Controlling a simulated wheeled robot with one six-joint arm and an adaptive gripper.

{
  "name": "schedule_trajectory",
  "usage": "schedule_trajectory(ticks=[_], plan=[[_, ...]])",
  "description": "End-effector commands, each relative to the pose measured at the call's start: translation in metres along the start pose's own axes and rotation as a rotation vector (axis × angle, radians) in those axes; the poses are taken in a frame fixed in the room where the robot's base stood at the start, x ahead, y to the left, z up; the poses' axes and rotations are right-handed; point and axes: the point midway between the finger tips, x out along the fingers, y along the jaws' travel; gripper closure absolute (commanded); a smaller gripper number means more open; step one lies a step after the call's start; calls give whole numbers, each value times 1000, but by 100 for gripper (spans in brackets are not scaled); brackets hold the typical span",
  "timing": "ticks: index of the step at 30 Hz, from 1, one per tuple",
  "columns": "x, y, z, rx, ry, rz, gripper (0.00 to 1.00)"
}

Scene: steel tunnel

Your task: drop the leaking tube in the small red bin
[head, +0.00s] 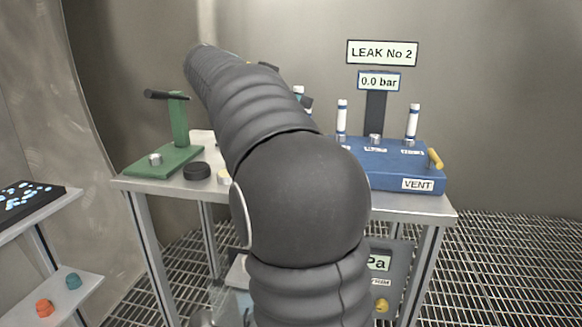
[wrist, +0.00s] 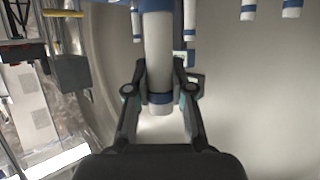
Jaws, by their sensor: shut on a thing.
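My gripper (wrist: 160,88) is shut on a white tube with blue bands (wrist: 158,50) in the wrist view. The tube lies between the two fingers and runs out of the top of the picture. In the head view my arm hides most of the gripper and the held tube. Two similar white tubes (head: 341,118) (head: 412,122) stand upright in the blue test block (head: 390,180), to the right of my arm. A sign reads LEAK No 2 (head: 381,52). I see no small red bin in either view.
The block stands on a metal table (head: 425,208) under a 0.0 bar display (head: 379,82). A green lever press (head: 178,140) and a black disc (head: 197,171) are on its left. A lower left shelf (head: 85,292) holds an orange and a teal piece. Grating floor lies right.

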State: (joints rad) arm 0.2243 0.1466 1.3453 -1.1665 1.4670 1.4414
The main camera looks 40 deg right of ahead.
Motion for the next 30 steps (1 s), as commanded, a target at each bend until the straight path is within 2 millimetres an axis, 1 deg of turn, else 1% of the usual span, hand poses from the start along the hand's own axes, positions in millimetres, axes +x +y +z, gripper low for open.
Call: schedule_trajectory(ticks=[3,9,15,23,24,26,27,30], plan=[[6,1,13,-2,0,2,100],[13,0,30,0,-1,1,100],[16,1,37,0,-1,1,100],[17,0,38,1,-1,0,100],[17,0,38,1,-1,0,70],[17,0,37,1,-1,0,55],[17,0,37,1,-1,0,49],[17,0,37,1,-1,0,49]])
